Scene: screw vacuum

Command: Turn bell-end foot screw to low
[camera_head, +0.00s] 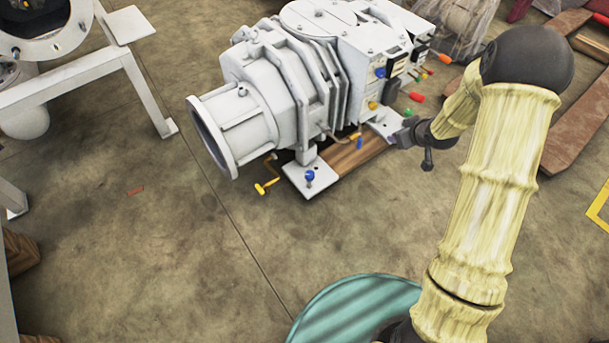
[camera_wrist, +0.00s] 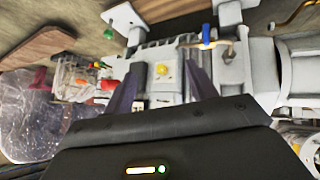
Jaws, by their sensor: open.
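The vacuum pump (camera_head: 280,85) is a pale grey machine with a wide flanged bell end (camera_head: 213,135) at its left. Near that end a foot plate (camera_head: 322,187) carries a blue-topped screw (camera_head: 309,176), which I take as the bell-end foot screw. Its setting cannot be read. My gripper (camera_head: 405,138) is near the pump's right foot, well to the right of that screw. In the wrist view my gripper (camera_wrist: 160,85) has its two dark fingers spread apart, with nothing seen held between them. The pump body and a yellow knob (camera_wrist: 162,69) show beyond them.
A blue handle (camera_head: 360,142) and a yellow T-handle (camera_head: 266,187) stick out low on the pump. A wooden board (camera_head: 352,156) lies under it. A white metal frame (camera_head: 90,68) stands at left, and a teal round thing (camera_head: 350,305) at the front.

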